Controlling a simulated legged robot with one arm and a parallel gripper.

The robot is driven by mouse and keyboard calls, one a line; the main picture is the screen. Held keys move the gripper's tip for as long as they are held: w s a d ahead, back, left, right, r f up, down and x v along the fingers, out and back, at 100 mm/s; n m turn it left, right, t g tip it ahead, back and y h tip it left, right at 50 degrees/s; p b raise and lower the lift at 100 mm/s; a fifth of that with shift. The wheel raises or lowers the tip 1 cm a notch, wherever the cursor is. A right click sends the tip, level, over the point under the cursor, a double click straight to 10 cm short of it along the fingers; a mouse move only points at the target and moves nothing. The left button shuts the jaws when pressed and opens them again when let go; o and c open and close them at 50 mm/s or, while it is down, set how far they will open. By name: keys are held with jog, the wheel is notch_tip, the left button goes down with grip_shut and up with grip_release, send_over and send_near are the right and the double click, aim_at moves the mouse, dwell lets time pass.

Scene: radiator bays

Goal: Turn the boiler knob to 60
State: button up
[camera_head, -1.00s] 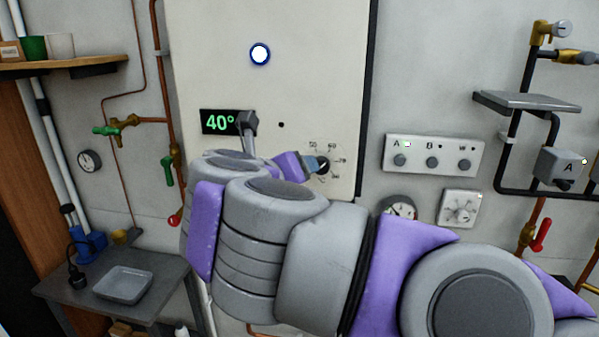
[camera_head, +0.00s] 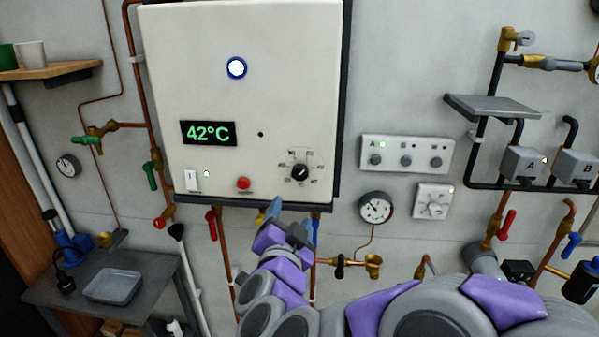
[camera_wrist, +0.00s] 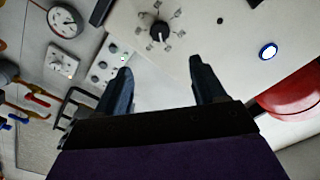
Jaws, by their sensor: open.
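The boiler (camera_head: 277,100) is a white wall cabinet. Its green display (camera_head: 208,133) reads 42°C. The boiler knob (camera_head: 300,172) is black with a pale pointer line and a printed scale around it. The knob also shows in the wrist view (camera_wrist: 159,31), beyond the fingertips and roughly between them. My gripper (camera_head: 294,212) is below the boiler's lower edge in the head view, apart from the knob. In the wrist view my gripper (camera_wrist: 161,72) has its two fingers spread, with nothing between them. The scale numbers are too small to read surely.
A red button (camera_head: 243,183) and a white switch (camera_head: 192,180) sit left of the knob. A panel with several buttons (camera_head: 406,154), a gauge (camera_head: 376,207) and a small dial box (camera_head: 433,201) are to the right. Pipes and valves run below the boiler.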

jog(key=p, duration=0.6)
send_near(300, 174)
jog(key=w+p, duration=0.3)
jog(key=w, duration=0.6)
jog(key=shift+w+d+f, duration=0.1)
jog(key=shift+w, duration=0.2)
jog(key=c, duration=1.1)
jog(key=shift+o, duration=0.2)
